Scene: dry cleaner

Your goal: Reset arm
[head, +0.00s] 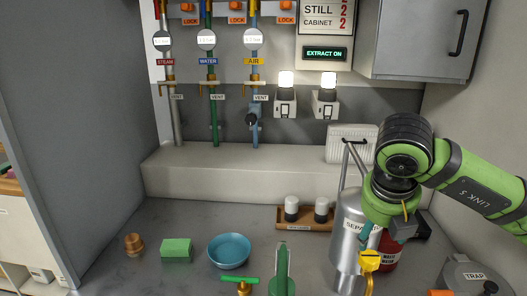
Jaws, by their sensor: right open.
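My right arm comes in from the right, and its green-and-black wrist hangs over the silver separator can. My right gripper (388,239) is open, pointing down beside the can's upper right side. Its dark finger lies to the right, in front of a red waste water container. Nothing shows held between the fingers, though the wrist hides part of the space. I cannot tell whether the gripper touches the can. My left gripper is not in view.
The separator can (347,238) and red container (389,250) crowd the gripper. A grey trap (468,272) stands right. A wooden tray (306,226) holds two white-topped jars. A blue bowl (229,250), green block (176,248) and copper cup (134,243) sit left. The counter's left-back is clear.

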